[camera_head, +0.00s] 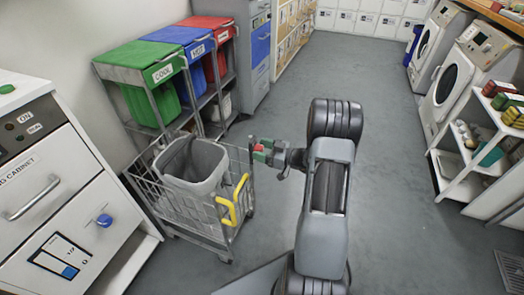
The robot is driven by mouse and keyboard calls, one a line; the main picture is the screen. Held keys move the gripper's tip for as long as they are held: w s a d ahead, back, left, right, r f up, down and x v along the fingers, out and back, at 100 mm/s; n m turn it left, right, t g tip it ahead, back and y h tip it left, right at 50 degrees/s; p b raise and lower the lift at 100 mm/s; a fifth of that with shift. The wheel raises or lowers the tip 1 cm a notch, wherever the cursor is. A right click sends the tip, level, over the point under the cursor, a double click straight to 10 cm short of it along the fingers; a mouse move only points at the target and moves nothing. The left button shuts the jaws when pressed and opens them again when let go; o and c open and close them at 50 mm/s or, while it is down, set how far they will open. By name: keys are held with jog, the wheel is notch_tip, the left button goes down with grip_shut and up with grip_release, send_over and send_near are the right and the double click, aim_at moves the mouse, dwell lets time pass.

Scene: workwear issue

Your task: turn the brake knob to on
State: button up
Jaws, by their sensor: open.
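A small red part (259,148), which may be the brake knob, shows at the right edge of a wire trolley (247,192). No marking on it is readable, so its setting cannot be told. My gripper (262,153) is open at this red part, with its jaws close around or beside it. I cannot tell whether they touch it. The trolley holds a grey bin (212,185) and has a yellow handle (233,203) at its right side. A blue knob (104,220) is on the white cabinet at the left.
The white cabinet (50,180) stands left of the trolley. Green (140,62), blue (180,36) and red (208,23) lidded bins stand behind it. Washing machines (455,80) and a shelf cart (460,175) line the right. The grey floor between is clear.

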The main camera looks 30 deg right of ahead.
jog(key=shift+c, duration=0.4)
jog(key=c, duration=0.8)
jog(key=shift+c, duration=0.2)
jog(key=n+b, duration=0.1)
jog(key=n, duration=0.1)
jog(key=n+b, duration=0.2)
jog(key=n, duration=0.1)
jog(key=shift+a+f, duration=0.1)
jog(key=shift+f, duration=0.1)
jog(key=n+b, duration=0.4)
jog(key=n, duration=0.1)
jog(key=shift+s+f, duration=0.1)
jog(key=n+b, duration=0.2)
jog(key=n, duration=0.1)
jog(key=shift+n, duration=2.3)
